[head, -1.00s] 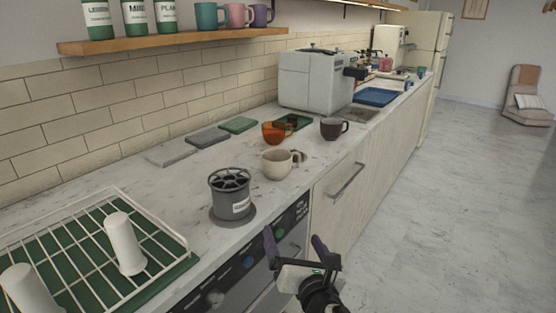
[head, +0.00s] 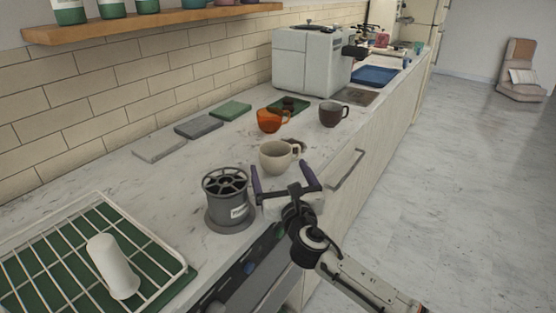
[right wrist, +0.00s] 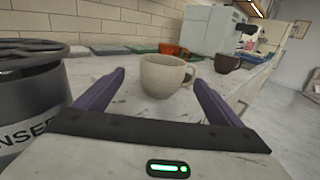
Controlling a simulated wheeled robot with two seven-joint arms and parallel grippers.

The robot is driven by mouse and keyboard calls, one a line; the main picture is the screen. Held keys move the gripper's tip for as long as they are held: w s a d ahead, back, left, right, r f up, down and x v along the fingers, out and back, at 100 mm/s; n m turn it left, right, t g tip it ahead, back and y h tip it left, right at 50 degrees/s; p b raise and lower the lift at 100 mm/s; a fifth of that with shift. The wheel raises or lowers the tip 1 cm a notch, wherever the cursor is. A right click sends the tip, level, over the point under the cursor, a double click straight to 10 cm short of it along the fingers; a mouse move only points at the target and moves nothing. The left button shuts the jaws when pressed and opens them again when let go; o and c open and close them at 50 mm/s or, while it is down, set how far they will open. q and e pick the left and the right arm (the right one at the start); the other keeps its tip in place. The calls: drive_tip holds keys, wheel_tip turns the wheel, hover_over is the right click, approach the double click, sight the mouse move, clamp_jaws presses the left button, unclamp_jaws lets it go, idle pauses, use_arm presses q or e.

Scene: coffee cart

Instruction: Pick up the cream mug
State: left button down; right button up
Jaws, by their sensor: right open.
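The cream mug (head: 276,158) stands upright on the marble counter, its handle to the right in the head view. In the right wrist view the cream mug (right wrist: 163,76) shows ahead, between the two finger lines. My right gripper (head: 282,172) is open and empty, with its purple fingers pointing at the mug from the near side. The right gripper (right wrist: 158,92) also shows in the wrist view, one finger on each side and the mug beyond them. I cannot tell if they touch. My left gripper is not in view.
A grey rinser canister (head: 228,200) stands close left of the right gripper. An orange cup (head: 271,121) and a dark mug (head: 332,115) stand behind the cream mug. A wire rack (head: 60,270) with a white cup (head: 112,266) is at front left. A coffee machine (head: 305,62) stands farther back.

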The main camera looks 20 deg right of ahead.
sight(279, 162)
drive_tip(key=w, duration=0.3)
drive_tip(key=w+d, duration=0.1)
drive_tip(key=w, duration=0.1)
drive_tip(key=shift+r, duration=0.15)
drive_tip(key=c, duration=1.2)
drive_tip(key=shift+r, duration=0.1)
drive_tip(key=shift+c, duration=0.9)
